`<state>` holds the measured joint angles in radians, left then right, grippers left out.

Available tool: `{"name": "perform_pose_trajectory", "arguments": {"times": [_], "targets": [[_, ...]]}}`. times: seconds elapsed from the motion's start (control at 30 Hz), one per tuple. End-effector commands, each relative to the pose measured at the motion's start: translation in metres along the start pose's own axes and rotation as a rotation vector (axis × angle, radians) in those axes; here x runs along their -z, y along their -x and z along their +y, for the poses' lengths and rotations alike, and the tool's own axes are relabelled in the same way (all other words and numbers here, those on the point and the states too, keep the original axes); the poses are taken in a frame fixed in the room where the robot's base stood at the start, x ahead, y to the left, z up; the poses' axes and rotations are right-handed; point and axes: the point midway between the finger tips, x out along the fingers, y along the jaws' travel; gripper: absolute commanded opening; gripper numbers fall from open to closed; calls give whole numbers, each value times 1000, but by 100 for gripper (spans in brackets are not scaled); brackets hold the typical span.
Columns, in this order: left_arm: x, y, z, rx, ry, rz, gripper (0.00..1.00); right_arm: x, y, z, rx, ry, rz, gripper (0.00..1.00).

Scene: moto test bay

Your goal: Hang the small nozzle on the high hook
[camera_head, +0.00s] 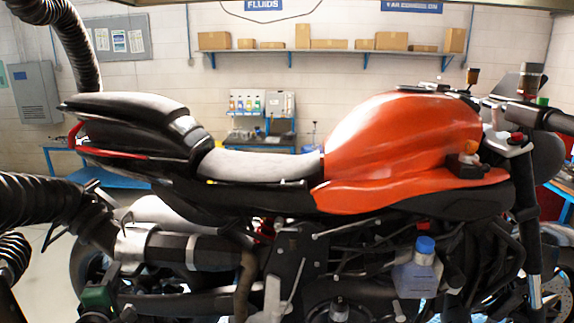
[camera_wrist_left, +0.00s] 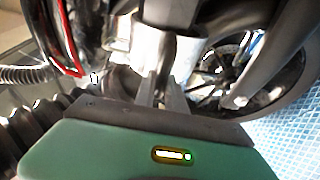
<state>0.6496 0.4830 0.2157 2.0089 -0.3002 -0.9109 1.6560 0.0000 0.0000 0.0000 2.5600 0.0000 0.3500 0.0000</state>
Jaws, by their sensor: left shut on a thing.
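A black ribbed hose (camera_head: 30,203) comes in from the left and ends in a dark nozzle (camera_head: 96,228) with a clip on top, beside the motorcycle's silver muffler (camera_head: 168,252). My left gripper (camera_head: 124,264), with its green body below, is shut at this end of the hose. In the left wrist view its fingers (camera_wrist_left: 166,95) close on a narrow dark part in front of a silver cylinder (camera_wrist_left: 190,48). I cannot tell whether the nozzle still touches the muffler. I cannot make out a high hook. My right gripper is not in view.
The motorcycle with its orange tank (camera_head: 395,145) and grey seat (camera_head: 258,165) fills the middle. Another black ribbed hose (camera_head: 75,45) hangs at upper left. A wall shelf (camera_head: 330,51) holds several boxes. A grey cabinet (camera_head: 34,92) is on the left wall.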

Motion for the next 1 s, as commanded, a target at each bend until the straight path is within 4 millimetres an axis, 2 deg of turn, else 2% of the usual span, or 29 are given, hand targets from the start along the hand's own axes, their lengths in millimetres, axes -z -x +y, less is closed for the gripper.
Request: {"name": "perform_pose_trajectory", "arguments": {"times": [1.0], "targets": [[35,-11,3,-3,-1,1,0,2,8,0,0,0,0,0]]}}
